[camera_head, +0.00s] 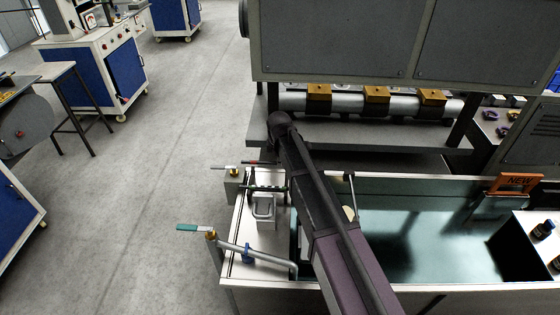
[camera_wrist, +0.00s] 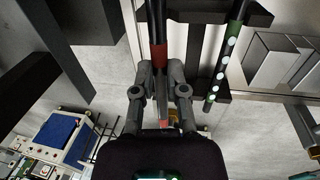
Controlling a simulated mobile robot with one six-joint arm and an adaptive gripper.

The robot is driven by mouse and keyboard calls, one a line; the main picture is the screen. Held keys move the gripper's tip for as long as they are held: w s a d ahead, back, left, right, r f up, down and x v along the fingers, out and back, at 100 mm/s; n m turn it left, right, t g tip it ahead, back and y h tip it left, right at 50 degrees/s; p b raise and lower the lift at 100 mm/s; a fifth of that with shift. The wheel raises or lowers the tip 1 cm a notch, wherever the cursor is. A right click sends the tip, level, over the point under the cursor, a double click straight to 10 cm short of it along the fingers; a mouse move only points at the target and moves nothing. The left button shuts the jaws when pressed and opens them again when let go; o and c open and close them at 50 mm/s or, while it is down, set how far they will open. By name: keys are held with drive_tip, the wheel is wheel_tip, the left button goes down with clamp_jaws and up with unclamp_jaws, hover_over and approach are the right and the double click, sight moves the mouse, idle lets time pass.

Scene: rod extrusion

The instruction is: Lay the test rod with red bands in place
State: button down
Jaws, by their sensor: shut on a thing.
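In the wrist view, the dark test rod with red bands (camera_wrist: 157,26) runs upward from between the fingers of my gripper (camera_wrist: 160,70). My gripper is shut on it, with a red band just beyond the fingertips. Another dark rod, with a green section and pale spots (camera_wrist: 230,45), lies to its right across dark bracket bars (camera_wrist: 257,17). The red-banded rod is beside the left ends of these bars; I cannot tell whether it touches them. In the head view, the spotted rod (camera_head: 266,188) shows at the tank's left end, and my arm hides my gripper.
A water tank (camera_head: 400,182) with pale walls extends to the right under my arm. A valve with a teal handle (camera_head: 193,228) sticks out at its left corner. A machine with metal rollers (camera_head: 345,103) stands behind. Open floor (camera_head: 150,190) lies to the left.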

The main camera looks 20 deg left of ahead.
drive_tip(key=shift+f+b, duration=2.35)
drive_tip(key=shift+f, duration=0.25)
drive_tip(key=c, duration=0.6)
unclamp_jaws()
drive_tip(key=shift+r, duration=0.1)
wheel_tip(320, 180, up, 8)
drive_tip(key=p, duration=0.8)
drive_tip(key=shift+r+p, duration=0.2)
drive_tip(key=shift+p, duration=0.15)
